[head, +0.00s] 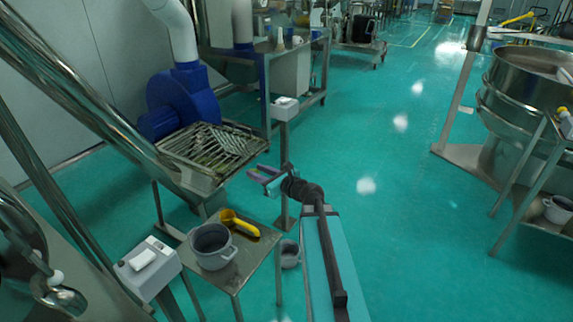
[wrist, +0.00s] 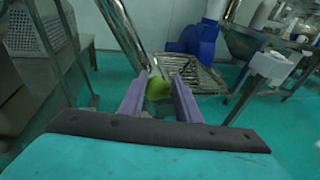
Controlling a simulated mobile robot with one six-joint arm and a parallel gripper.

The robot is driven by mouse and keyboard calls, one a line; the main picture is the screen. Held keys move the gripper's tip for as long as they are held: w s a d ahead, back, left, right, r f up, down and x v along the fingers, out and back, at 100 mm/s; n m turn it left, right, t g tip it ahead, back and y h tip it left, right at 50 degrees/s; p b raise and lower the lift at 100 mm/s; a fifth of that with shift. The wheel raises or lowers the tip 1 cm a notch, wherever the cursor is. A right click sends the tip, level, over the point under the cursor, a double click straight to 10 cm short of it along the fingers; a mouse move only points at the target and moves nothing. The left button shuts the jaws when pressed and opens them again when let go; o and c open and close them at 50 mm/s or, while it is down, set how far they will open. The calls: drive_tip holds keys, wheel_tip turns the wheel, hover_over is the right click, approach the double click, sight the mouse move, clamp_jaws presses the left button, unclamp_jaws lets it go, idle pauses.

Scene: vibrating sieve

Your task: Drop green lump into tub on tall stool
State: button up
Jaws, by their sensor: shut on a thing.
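My gripper (head: 264,177) is stretched out over the floor, beyond and to the right of the stool in the head view. In the wrist view its two purple fingers (wrist: 158,82) are shut on a green lump (wrist: 158,90), which sits between the tips. The lump cannot be made out in the head view. A grey tub (head: 211,260) with a side handle stands upright on a metal stool (head: 247,275) at the lower left. My gripper is apart from the tub. The tub is not seen in the wrist view.
A yellow scoop (head: 238,222) lies beside the tub on the stool. Another grey tub (head: 290,256) is low down to the stool's right. A post with a white box (head: 284,109) rises behind my gripper. A slatted metal tray (head: 214,146) is left of it. Open floor (head: 400,220) lies right.

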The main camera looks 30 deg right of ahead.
drive_tip(key=s+a+n+g+y, duration=0.3)
drive_tip(key=a+n+y, duration=0.1)
drive_tip(key=a, duration=0.7)
drive_tip(key=s+a+n+g+y, duration=0.3)
drive_tip(key=s+a+n+y, duration=0.1)
drive_tip(key=a, duration=0.8)
drive_tip(key=shift+r+y, duration=0.15)
drive_tip(key=shift+y, duration=0.65)
drive_tip(key=shift+d, duration=0.15)
